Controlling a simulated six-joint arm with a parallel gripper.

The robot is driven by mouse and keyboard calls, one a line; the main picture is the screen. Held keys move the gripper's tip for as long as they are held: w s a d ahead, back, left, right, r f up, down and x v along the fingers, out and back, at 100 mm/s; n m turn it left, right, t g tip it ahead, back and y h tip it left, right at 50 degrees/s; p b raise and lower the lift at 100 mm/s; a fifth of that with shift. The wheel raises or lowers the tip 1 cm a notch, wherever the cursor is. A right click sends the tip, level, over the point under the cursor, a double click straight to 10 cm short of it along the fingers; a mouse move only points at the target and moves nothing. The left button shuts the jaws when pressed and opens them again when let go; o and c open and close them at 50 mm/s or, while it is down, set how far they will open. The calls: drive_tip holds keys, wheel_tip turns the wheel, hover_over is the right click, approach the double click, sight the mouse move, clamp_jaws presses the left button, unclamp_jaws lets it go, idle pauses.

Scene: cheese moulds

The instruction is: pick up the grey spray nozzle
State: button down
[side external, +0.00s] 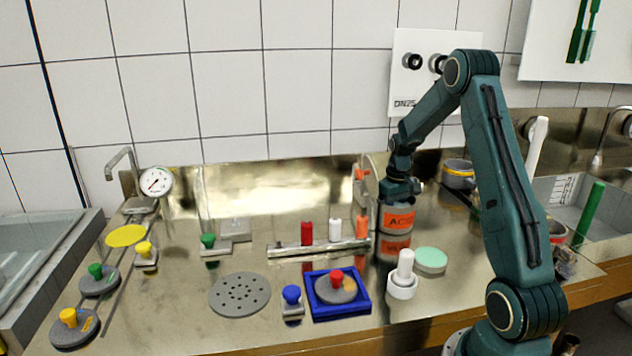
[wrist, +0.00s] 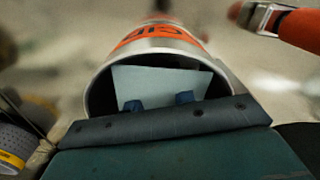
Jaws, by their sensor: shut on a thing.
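My gripper (side external: 400,188) is at the mouth of a can with an orange label (side external: 397,219), which stands on the steel worktop. The can shows large in the wrist view (wrist: 160,47), with its open mouth facing the camera. Two dark blue fingertips (wrist: 159,101) show inside the rim, in front of a pale grey flat-looking piece (wrist: 160,80). My gripper is shut on this piece, as far as the view shows. I cannot tell whether it is the grey spray nozzle. The can wall and my gripper hide most of it.
A rack (side external: 318,248) with red, white and orange pieces stands left of the can. A white knobbed piece (side external: 402,275) and a pale green disc (side external: 431,259) lie in front. A blue tray (side external: 322,312) is near the front edge. A grey-and-yellow pot (side external: 458,175) stands behind right.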

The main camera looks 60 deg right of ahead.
drive_tip(key=shift+r, duration=0.1)
wheel_tip(320, 180, up, 20)
idle(0.6)
idle(0.6)
